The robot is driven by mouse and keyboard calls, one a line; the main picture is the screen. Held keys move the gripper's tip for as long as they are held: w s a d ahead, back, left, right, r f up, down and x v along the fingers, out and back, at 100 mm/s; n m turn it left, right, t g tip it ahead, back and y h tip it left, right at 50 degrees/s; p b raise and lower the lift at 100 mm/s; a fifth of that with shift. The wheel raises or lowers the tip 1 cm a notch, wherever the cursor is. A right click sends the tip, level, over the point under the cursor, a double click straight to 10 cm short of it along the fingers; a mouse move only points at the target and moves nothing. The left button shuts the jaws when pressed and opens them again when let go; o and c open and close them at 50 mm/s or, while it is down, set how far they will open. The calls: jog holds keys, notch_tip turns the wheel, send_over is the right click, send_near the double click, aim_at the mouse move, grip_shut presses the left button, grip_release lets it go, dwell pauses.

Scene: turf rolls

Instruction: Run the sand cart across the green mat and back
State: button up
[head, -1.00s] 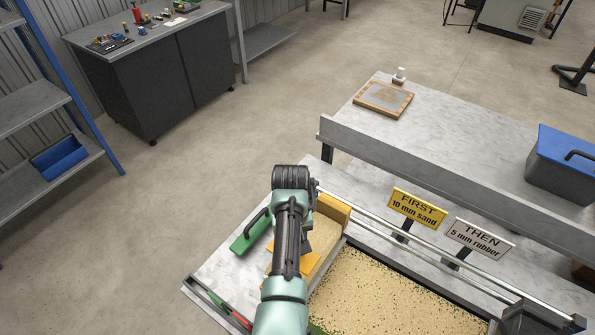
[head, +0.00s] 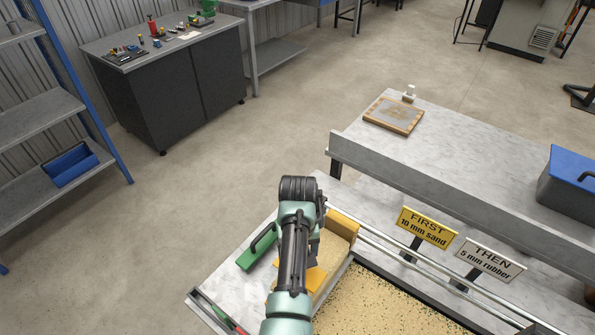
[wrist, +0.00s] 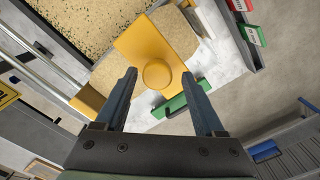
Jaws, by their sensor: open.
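The yellow sand cart (head: 343,222) stands at the left end of the green mat (head: 385,305), with pale sand in its hopper. The mat is covered with sandy grains, green specks showing through. In the wrist view the cart's yellow plate carries a round knob (wrist: 156,73). My gripper (wrist: 159,77) is open, its two fingers on either side of the knob with gaps showing; I cannot tell how far above or around it they are. In the head view my arm hides the gripper and part of the cart.
A rail (head: 440,270) runs along the mat's far side, with yellow "FIRST" (head: 428,228) and grey "THEN" (head: 491,257) signs behind it. A green-handled tool (head: 258,248) lies left of the cart. A blue-lidded box (head: 570,180) stands on the rear bench.

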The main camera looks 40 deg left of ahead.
notch_tip(320, 180, up, 12)
dwell(0.3)
dwell(0.4)
